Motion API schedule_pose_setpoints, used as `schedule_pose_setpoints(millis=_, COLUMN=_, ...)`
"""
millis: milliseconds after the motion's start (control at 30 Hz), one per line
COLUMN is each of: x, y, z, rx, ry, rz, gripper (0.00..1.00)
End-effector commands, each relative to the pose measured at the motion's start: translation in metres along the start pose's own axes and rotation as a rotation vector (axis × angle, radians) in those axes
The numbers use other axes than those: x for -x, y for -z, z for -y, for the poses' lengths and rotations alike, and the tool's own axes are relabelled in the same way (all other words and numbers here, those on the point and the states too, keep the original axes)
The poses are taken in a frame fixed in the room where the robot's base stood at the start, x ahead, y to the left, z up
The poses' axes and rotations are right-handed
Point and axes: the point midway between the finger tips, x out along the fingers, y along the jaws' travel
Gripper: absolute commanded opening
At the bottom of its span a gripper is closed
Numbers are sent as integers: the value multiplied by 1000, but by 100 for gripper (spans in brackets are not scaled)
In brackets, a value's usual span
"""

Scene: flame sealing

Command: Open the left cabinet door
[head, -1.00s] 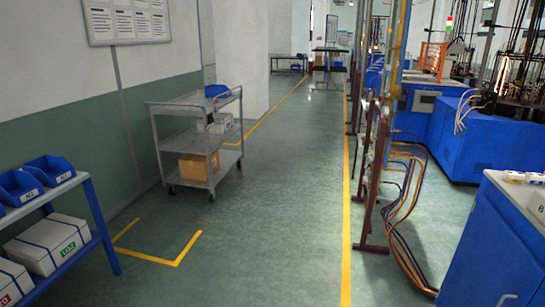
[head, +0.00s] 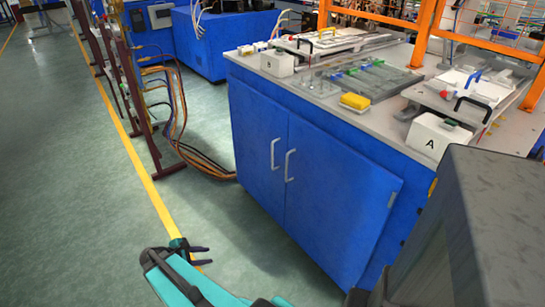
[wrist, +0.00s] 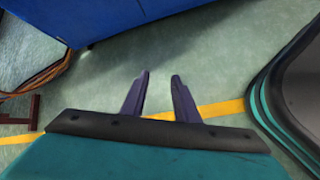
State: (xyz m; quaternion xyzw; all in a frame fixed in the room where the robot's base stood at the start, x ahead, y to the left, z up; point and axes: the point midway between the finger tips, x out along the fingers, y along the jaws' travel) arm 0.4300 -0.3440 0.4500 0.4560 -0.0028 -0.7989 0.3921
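The blue cabinet (head: 240,97) stands at the centre of the head view with two closed doors. The left door (head: 257,150) has a white vertical handle (head: 275,153) near its right edge. The right door (head: 335,205) has a similar handle (head: 290,165) beside it. My gripper (head: 208,256) is low in the head view, left of the cabinet and apart from it. In the wrist view my gripper (wrist: 160,78) is open and empty, its two dark fingers over the floor. The cabinet's blue side (wrist: 90,18) shows at the top there; no handle shows.
The grey worktop (head: 310,70) carries a yellow sponge-like block (head: 355,101), a white box marked A (head: 430,137) and trays. Brown poles (head: 125,100) and hoses (head: 180,130) stand left of the cabinet. Green floor (head: 80,190) with a yellow line is open at the left.

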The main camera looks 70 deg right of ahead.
Motion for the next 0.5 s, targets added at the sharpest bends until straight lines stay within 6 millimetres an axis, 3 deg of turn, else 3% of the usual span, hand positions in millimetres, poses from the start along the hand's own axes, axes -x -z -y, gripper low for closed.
schedule_pose_setpoints(millis=33, x=-13, y=-10, z=-22, rx=21, ry=-35, rz=30, gripper=28)
schedule_pose_setpoints(millis=200, x=-37, y=-64, z=-93, rx=131, ry=-149, rz=165, gripper=28)
schedule_pose_setpoints(millis=500, x=-61, y=-182, z=-197, rx=341, ry=-264, rz=475, gripper=28)
